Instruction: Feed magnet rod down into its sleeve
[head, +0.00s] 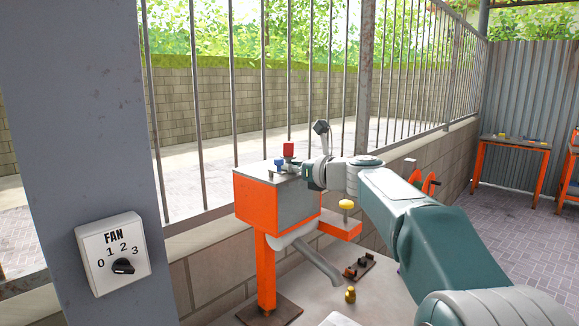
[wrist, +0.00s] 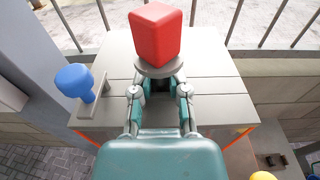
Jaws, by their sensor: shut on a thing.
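The magnet rod (wrist: 155,35) has a red block-shaped head above a round grey collar. It stands about upright over the grey top of the orange machine (head: 268,207). In the head view its red head (head: 288,149) shows just left of my gripper. My gripper (wrist: 160,84) is shut on the rod just below the collar, with one finger on each side. The rod's lower end is hidden by the collar, the fingers and my wrist. I cannot make out the sleeve, nor whether the rod is in it.
A blue knob (wrist: 74,80) on a grey plate stands left of the rod on the machine top. A yellow knob (head: 346,204) is on the lower orange ledge. Metal railings stand behind the machine. A grey post (head: 75,120) with a fan switch (head: 113,253) is at left.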

